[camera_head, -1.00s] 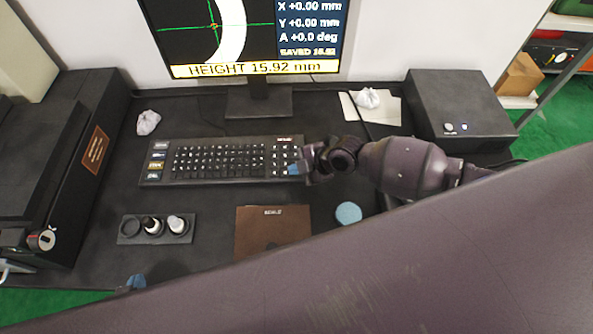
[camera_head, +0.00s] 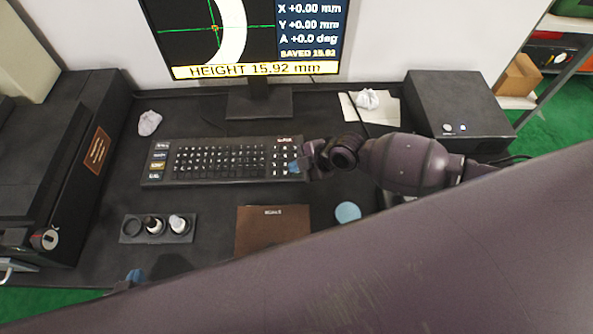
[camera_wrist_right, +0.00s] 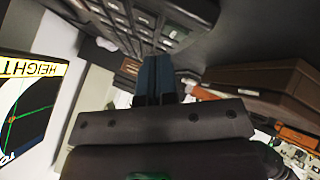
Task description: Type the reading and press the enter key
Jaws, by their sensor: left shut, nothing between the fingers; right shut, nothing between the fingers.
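The black keyboard (camera_head: 222,160) lies on the dark desk below the monitor, with a number pad at its right end. The monitor (camera_head: 258,71) reads "HEIGHT 15.92 mm" and "SAVED 15.92". My right gripper (camera_head: 296,167), with blue fingertips, is shut and empty at the right edge of the number pad. In the right wrist view its closed fingers (camera_wrist_right: 157,72) point toward the keys (camera_wrist_right: 150,20); whether they touch a key I cannot tell. My left gripper (camera_head: 135,276) is shut at the desk's front left, mostly hidden by my arm.
A small rack (camera_head: 158,238) with a ring and two bottles stands front left. A brown mat (camera_head: 272,230) and a light blue disc (camera_head: 348,212) lie in front of the keyboard. A black box (camera_head: 457,103) stands at the right, and crumpled white tissue (camera_head: 149,122) lies at the left.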

